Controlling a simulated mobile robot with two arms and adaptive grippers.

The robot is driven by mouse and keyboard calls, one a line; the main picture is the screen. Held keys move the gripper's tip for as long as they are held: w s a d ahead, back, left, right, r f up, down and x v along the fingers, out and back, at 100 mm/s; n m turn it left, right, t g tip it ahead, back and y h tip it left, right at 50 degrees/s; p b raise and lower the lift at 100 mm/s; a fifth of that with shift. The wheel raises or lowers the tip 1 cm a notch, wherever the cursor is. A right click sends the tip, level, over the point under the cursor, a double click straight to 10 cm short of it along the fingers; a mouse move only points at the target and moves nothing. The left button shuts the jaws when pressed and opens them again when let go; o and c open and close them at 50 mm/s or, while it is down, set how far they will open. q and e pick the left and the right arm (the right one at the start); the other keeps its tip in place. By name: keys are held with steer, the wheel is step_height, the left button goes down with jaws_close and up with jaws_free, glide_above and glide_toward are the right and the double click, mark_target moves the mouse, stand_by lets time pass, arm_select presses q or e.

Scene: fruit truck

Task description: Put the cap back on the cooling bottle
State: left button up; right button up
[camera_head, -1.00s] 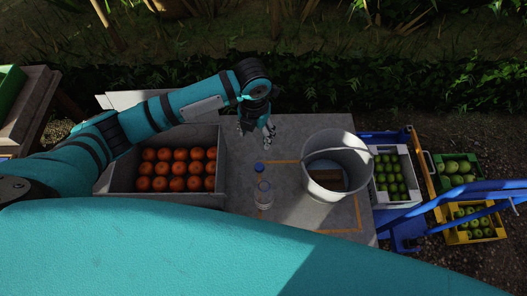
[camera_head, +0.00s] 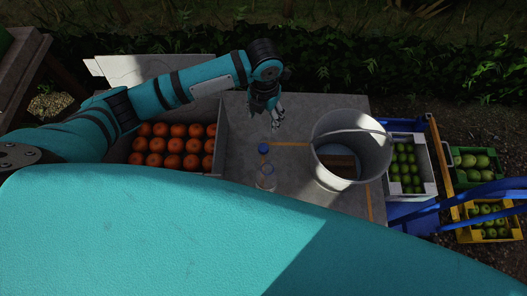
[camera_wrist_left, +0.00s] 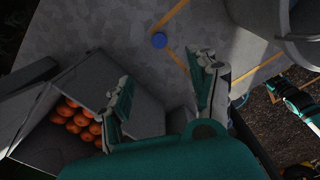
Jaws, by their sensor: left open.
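The blue cap (camera_head: 263,149) lies on the grey table (camera_head: 240,130), just behind the bottle as the head view shows it. In the left wrist view the cap (camera_wrist_left: 159,40) is a blue disc beside an orange line, ahead of the fingers. The clear bottle (camera_head: 266,178) stands near the table's front; my teal body hides its lower part. I cannot make it out in the left wrist view. My left gripper (camera_head: 270,112) is open and empty above the table, behind the cap. Its two fingers (camera_wrist_left: 165,76) are spread wide.
A metal bucket (camera_head: 350,130) stands right of the bottle. A crate (camera_head: 222,140) of orange fruit stands at left. A white crate (camera_head: 425,165) of green fruit sits on a blue cart at right. The table between fruit crate and bucket is mostly clear.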

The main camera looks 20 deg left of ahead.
arm_select(q)
steer(key=shift+f+b, duration=0.35)
steer(key=shift+f, duration=0.45)
glide_above(263, 148)
step_height(263, 148, down, 12)
steer(key=shift+d+f+b, duration=0.1)
steer(key=shift+d+b, duration=0.05)
steer(key=shift+b, duration=0.15)
steer(key=shift+f, duration=2.55)
steer(key=c, duration=0.8)
